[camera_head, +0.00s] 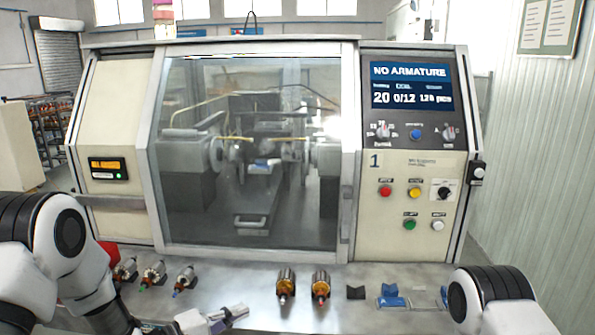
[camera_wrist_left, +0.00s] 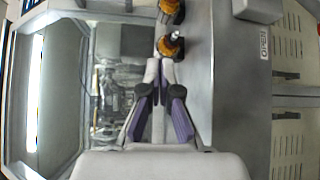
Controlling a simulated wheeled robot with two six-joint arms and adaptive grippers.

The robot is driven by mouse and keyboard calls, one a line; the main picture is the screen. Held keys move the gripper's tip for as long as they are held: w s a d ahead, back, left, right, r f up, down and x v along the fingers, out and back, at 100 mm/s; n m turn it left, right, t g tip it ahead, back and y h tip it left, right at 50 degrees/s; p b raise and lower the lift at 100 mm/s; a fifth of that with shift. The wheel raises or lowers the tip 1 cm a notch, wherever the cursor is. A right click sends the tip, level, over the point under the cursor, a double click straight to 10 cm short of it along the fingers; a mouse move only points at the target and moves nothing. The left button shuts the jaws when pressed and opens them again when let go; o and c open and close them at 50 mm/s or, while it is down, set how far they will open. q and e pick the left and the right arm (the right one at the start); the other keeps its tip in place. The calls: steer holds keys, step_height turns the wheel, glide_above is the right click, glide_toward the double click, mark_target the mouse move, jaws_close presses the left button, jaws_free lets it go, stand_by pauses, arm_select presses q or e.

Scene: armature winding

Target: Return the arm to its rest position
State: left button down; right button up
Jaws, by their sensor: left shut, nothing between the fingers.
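My left gripper (camera_head: 238,312) is low in the head view, over the front part of the metal bench. Its fingers are shut and empty; they also show together in the left wrist view (camera_wrist_left: 160,66). My left arm comes in from the left edge, bent at a white and black joint. Two copper-wound armatures (camera_head: 286,285) (camera_head: 321,285) stand on the bench, to the right of the gripper and apart from it. In the wrist view one armature (camera_wrist_left: 170,46) appears just beyond the fingertips. Part of my right arm shows at the lower right; its gripper is out of view.
The winding machine (camera_head: 120,205) stands behind the bench, its glass door (camera_head: 255,150) shut. Its screen (camera_head: 411,85) reads "NO ARMATURE". Several smaller armatures (camera_head: 153,274) lie at the bench's left.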

arm_select(q)
steer(key=s+a+f+g+y+b, duration=0.1)
steer(key=s+a+f+y, duration=0.1)
steer(key=s+f, duration=0.55)
steer(key=s+a+f+n+g+y+b, duration=0.1)
steer(key=s+f+g+y, duration=0.2)
steer(key=f, duration=0.7)
steer(key=s+a+f+y+b, duration=0.1)
steer(key=s+a+f+y, duration=0.1)
steer(key=s+f, duration=0.5)
steer(key=s+a+f+m+g+y, duration=0.2)
steer(key=s+a+m+g+y, duration=0.1)
steer(key=s, duration=0.6)
steer(key=s+a+f+m+g+y, duration=0.2)
steer(key=s+m, duration=0.4)
steer(key=s, duration=0.3)
steer(key=a+f+g, duration=0.1)
steer(key=a+g, duration=0.1)
steer(key=shift+a+f+m+y, duration=0.3)
steer(key=shift+a+y, duration=0.05)
steer(key=shift+y, duration=0.05)
